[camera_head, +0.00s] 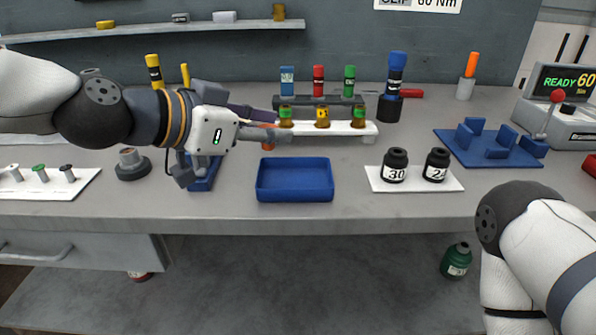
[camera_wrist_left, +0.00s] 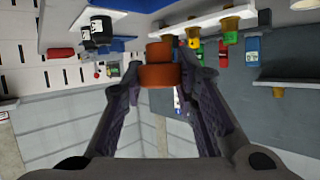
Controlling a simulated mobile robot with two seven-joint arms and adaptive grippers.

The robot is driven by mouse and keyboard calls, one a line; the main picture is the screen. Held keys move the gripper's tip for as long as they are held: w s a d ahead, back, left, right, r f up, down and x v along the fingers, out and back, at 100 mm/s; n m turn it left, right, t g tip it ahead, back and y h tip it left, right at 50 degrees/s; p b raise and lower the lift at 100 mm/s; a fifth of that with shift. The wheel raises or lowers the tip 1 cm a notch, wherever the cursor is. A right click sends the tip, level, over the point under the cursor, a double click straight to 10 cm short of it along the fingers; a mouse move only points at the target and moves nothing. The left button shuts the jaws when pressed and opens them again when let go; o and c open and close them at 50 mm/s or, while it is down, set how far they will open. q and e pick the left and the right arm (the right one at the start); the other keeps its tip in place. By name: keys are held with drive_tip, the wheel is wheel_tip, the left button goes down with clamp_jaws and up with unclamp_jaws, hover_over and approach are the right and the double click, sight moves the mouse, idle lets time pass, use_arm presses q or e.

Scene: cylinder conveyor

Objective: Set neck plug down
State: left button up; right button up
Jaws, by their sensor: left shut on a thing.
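My left gripper (camera_head: 264,130) reaches in from the left above the workbench. It is shut on an orange-brown stepped round plug (camera_head: 268,144), held behind the blue tray (camera_head: 295,194) and just left of the white rack (camera_head: 360,129). In the left wrist view the plug (camera_wrist_left: 159,76) sits between the two fingertips of the left gripper (camera_wrist_left: 160,65). The fingers hide part of the plug in the head view. My right arm shows at the lower right, but its gripper is out of view.
The rack bears brass pieces with coloured tops (camera_head: 322,117). Two black jars (camera_head: 394,165) stand on a white mat (camera_head: 413,187). A blue fixture (camera_head: 490,147) lies at right. A white board with small plugs (camera_head: 45,183) lies at left. Bench room is free around the tray.

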use_arm(q)
drive_tip(key=b, duration=0.1)
hover_over(295, 185)
wheel_tip(295, 185, down, 5)
drive_tip(key=shift+a+f, duration=0.1)
drive_tip(key=shift+f, duration=0.1)
drive_tip(key=f, duration=0.3)
drive_tip(key=shift+w+d+b, duration=0.2)
drive_tip(key=shift+d+b, duration=0.05)
drive_tip(key=shift+b, duration=0.05)
drive_tip(key=shift+f, duration=0.45)
drive_tip(key=o, duration=0.8)
drive_tip(key=shift+o, duration=0.2)
use_arm(e)
drive_tip(key=s+f+g, duration=0.1)
drive_tip(key=s+f, duration=0.1)
drive_tip(key=shift+s+f, duration=0.25)
drive_tip(key=shift+s, duration=0.05)
use_arm(q)
drive_tip(key=shift+r, duration=0.15)
drive_tip(key=shift+s+a+r, duration=0.15)
drive_tip(key=shift+r, duration=0.15)
drive_tip(key=p+v, duration=0.2)
drive_tip(key=v, duration=0.9)
drive_tip(key=shift+s+a+r, duration=0.1)
drive_tip(key=shift+s+a, duration=0.1)
drive_tip(key=shift+a, duration=0.05)
use_arm(e)
drive_tip(key=shift+t, duration=0.6)
drive_tip(key=w+r, duration=0.3)
